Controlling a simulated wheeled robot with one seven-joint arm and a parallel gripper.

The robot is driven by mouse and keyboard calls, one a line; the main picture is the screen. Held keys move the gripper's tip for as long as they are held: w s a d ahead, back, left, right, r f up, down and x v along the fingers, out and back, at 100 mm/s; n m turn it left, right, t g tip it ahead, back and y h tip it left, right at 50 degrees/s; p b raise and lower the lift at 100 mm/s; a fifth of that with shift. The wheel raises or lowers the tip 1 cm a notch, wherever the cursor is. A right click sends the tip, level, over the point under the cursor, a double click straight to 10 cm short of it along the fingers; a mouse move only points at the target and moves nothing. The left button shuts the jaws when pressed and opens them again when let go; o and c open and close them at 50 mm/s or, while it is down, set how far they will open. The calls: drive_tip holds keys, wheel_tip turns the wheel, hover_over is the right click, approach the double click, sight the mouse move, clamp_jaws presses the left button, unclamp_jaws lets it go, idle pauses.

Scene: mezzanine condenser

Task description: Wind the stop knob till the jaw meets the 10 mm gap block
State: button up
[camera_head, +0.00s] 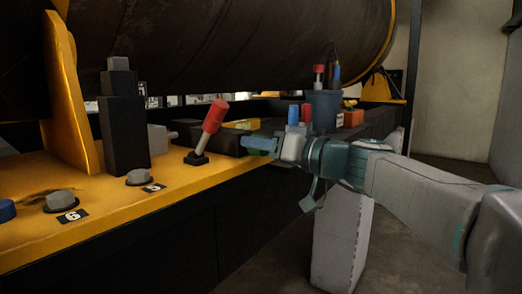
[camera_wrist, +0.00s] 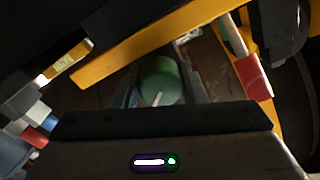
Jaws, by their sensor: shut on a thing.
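In the wrist view a round green knob (camera_wrist: 160,78) with a white pointer line sits between the two fingers of my gripper (camera_wrist: 158,92), which are shut on its sides. The white line points down and slightly left there. In the head view my gripper (camera_head: 266,145) reaches in from the right at the end of the dark block (camera_head: 226,139) on the yellow deck. The knob is mostly covered by the fingers in that view. I cannot make out the jaw, the 10 mm gap block or the space between them in either view.
A red-handled lever (camera_head: 211,119) stands left of my gripper; its red grip also shows in the wrist view (camera_wrist: 254,79). A dark cup (camera_head: 324,110) with tools stands behind. The yellow deck (camera_head: 120,203) carries bolts and a label 6. A large dark cylinder (camera_head: 220,45) hangs overhead.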

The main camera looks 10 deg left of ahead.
drive_tip(key=o, duration=1)
drive_tip(key=b+v, duration=0.1)
drive_tip(key=v, duration=1.3)
drive_tip(key=shift+a+b, duration=0.1)
drive_tip(key=shift+b, duration=0.2)
